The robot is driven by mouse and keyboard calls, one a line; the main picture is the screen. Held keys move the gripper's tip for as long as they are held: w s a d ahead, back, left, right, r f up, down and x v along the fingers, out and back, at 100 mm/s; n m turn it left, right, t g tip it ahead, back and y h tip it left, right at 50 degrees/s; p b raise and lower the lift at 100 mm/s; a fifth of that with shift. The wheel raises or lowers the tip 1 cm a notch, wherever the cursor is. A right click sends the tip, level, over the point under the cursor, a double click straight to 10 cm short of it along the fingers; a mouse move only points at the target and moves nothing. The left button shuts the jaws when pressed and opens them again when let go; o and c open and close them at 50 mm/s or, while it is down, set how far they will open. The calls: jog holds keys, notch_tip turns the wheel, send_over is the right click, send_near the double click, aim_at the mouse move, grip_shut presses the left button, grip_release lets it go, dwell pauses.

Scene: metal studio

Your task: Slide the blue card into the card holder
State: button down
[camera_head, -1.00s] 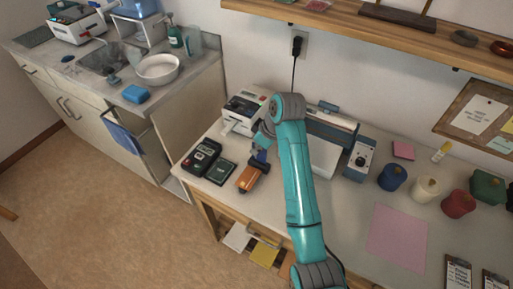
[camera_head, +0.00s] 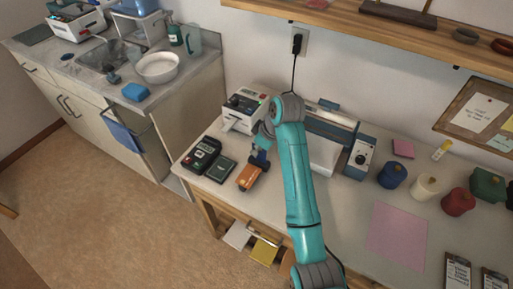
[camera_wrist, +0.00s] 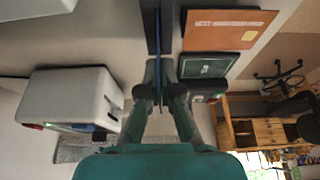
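The blue card (camera_wrist: 158,78) shows edge-on as a thin upright blue strip between the fingers of my gripper (camera_wrist: 161,72) in the wrist view. The fingers are closed on it. In the head view my gripper (camera_head: 262,150) is low over the bench's left part, behind an orange flat thing (camera_head: 248,178). A dark block with a lengthwise slot line (camera_wrist: 152,28) lies beyond the fingertips in the wrist view, beside the orange thing (camera_wrist: 228,28). It looks like the card holder. The card's far edge is close to the block; I cannot tell whether it is inside the slot.
A dark green pad (camera_head: 221,169) and a black card terminal (camera_head: 201,155) lie left of the orange thing. A white printer (camera_head: 242,110) stands behind. A blue-grey device (camera_head: 361,157), several coloured jars and a pink sheet (camera_head: 397,236) are to the right.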

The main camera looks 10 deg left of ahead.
jog(key=shift+f, duration=0.8)
dwell(0.6)
jog(key=c, duration=1.2)
grip_release()
jog(key=shift+c, duration=0.2)
jog(key=shift+r, duration=0.1)
jog(key=v, duration=0.7)
jog(key=shift+d+r, duration=0.1)
